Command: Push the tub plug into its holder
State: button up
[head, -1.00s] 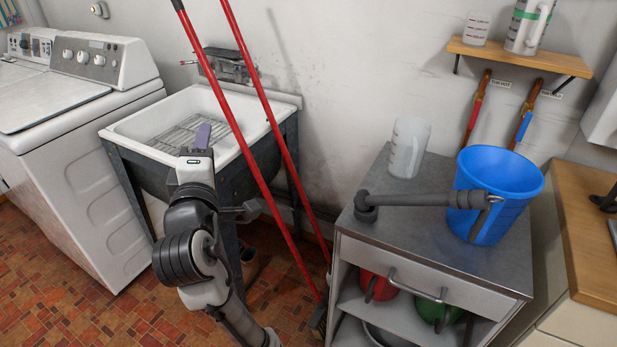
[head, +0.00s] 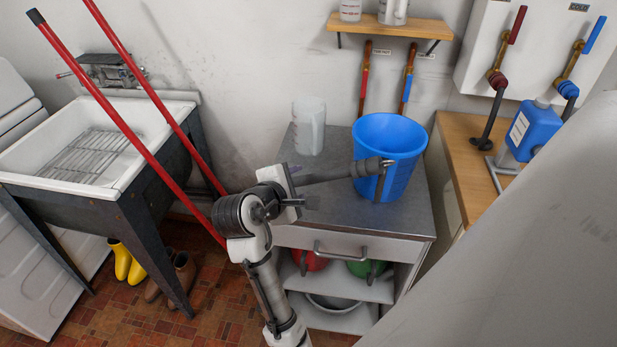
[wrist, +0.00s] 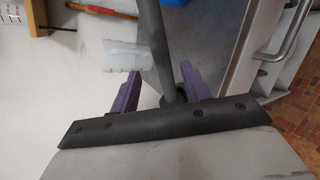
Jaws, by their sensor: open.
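A long grey rod with a thicker dark end, which may be the tub plug (head: 335,175), extends level above the grey cabinet top, its right end in front of the blue bucket (head: 398,140). I cannot tell whether it touches the bucket. In the wrist view the rod (wrist: 152,40) runs down from the top to between my fingers. My gripper (head: 304,192) is at the rod's left end. In the wrist view my gripper (wrist: 160,92) is open, with one purple finger on each side of the rod; contact is unclear. I cannot make out a holder for certain.
A clear measuring jug (head: 308,125) stands on the cabinet top (head: 345,200), behind the rod. The white tub (head: 35,125) with a wire rack is at the left, with red-handled tools (head: 110,110) leaning before it. A drawer handle (head: 347,254) sticks out in front.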

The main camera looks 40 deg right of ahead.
aim_at(307, 180)
jog(key=shift+p+x, duration=0.75)
jog(key=shift+x, duration=2.4)
jog(key=shift+a+f, duration=0.1)
jog(key=shift+f, duration=0.05)
jog(key=shift+c, duration=0.5)
grip_shut()
